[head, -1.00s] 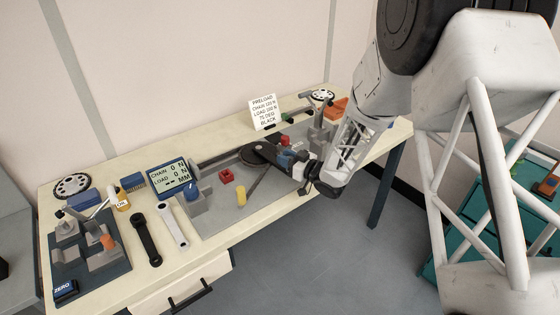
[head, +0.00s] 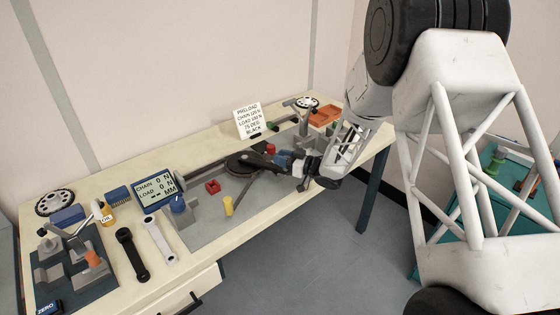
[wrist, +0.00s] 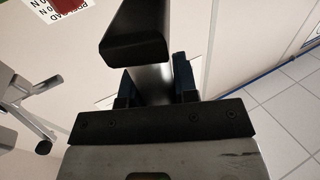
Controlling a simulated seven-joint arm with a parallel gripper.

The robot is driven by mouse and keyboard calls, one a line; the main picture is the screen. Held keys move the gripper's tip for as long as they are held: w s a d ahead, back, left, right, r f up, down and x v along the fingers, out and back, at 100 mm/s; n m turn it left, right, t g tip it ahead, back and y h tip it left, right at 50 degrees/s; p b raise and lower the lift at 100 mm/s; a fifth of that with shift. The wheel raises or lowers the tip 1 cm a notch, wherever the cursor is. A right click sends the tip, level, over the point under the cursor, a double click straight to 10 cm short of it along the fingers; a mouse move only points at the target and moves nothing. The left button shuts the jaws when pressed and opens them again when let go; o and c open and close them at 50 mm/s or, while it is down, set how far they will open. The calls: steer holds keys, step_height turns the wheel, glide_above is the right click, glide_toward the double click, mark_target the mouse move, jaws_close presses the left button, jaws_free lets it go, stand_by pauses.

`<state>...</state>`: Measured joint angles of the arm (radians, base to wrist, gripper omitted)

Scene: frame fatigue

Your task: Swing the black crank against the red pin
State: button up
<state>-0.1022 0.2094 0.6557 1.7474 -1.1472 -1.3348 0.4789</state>
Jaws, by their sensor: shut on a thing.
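The black crank (head: 256,160) sits on the grey plate, with its round dark hub left of my gripper. My gripper (head: 286,161) is at its right end, with blue fingers. A small red piece (head: 270,149), likely the red pin, stands just behind the crank. Whether they touch cannot be told. A red patch (wrist: 66,5) shows at the wrist view's top left.
A red block (head: 212,187) and yellow cylinder (head: 228,206) stand on the grey plate (head: 205,212). A display (head: 156,191) reads CHAIN 0 N, LOAD 0 N. A sign (head: 248,121) stands behind. A grey post (head: 304,125) and orange tray (head: 323,116) are at the back right.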

steer(key=shift+w, duration=0.15)
steer(key=o, duration=0.9)
steer(key=shift+d, duration=0.2)
steer(key=shift+v, duration=3.8)
